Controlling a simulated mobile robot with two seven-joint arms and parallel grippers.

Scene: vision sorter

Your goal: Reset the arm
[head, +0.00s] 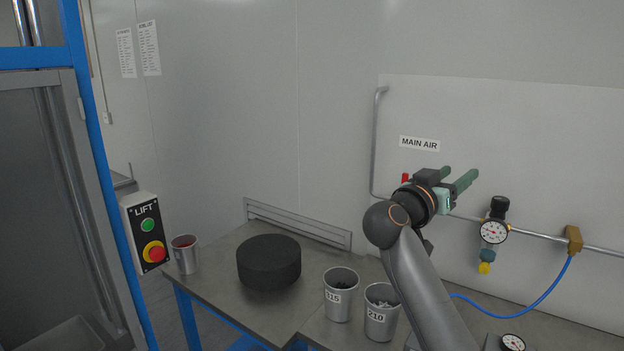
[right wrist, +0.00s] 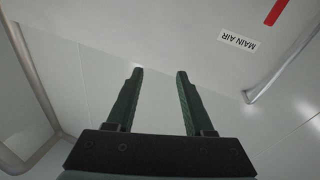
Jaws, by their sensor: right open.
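My right arm rises from the bottom of the head view. Its gripper (head: 462,176) is raised in front of the wall panel, to the right of the "MAIN AIR" label (head: 419,143) and below it. In the right wrist view the two green fingers (right wrist: 160,85) stand apart with nothing between them. The label also shows in the right wrist view (right wrist: 239,42), upside down. My left gripper is in neither view.
A metal table (head: 222,272) holds a black round block (head: 269,262) and several metal cups, including one marked 215 (head: 340,305) and one marked 210 (head: 380,322). An air pipe with a gauge (head: 494,231) runs along the wall. A lift button box (head: 146,232) is at left.

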